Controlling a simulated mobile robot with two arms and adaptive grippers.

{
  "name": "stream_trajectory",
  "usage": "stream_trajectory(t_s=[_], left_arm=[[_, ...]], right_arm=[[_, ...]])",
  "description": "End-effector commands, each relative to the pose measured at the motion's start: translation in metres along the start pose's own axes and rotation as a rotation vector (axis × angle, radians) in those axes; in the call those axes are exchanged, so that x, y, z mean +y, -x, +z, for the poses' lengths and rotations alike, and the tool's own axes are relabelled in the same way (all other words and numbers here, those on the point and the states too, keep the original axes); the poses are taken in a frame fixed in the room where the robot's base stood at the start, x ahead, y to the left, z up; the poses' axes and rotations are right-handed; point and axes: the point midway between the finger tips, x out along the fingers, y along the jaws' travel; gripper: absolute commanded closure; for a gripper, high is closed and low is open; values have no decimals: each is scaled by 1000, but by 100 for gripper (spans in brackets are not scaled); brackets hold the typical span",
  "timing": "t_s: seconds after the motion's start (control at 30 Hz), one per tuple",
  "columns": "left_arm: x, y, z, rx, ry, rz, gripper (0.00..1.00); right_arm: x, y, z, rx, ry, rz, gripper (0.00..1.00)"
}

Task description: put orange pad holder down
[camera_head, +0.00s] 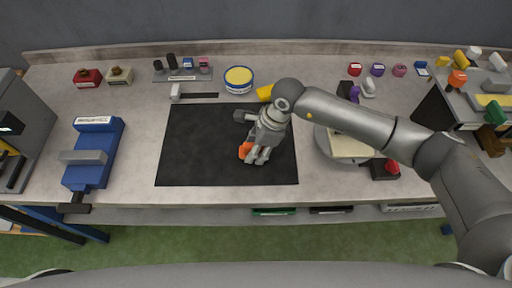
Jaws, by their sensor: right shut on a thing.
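The orange pad holder (244,150) is a small orange piece at the tips of my right gripper (255,157). My right gripper is shut on it, and the fingers hide part of it. Both are over the black mat (195,150), right of its middle. I cannot tell whether the holder touches the mat. My left gripper is not in view.
A blue vise (92,150) stands left of the mat. A hammer (195,94) and a round tin with a yellow top (238,79) lie behind it. A round turntable (322,143) is at the right, partly under my arm. The mat's left half is clear.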

Motion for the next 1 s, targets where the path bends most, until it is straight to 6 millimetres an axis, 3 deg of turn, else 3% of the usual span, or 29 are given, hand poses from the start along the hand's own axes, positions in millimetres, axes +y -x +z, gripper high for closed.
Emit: stream_trajectory(t_s=[0.37, 0.4, 0.57, 1.0], left_arm=[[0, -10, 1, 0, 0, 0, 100], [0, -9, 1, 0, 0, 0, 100], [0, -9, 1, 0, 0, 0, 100], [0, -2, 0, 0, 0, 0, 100]], right_arm=[[0, -6, -2, 0, 0, 0, 100], [0, -6, -2, 0, 0, 0, 60], [0, -6, -2, 0, 0, 0, 40], [0, -1, 0, 0, 0, 0, 40]])
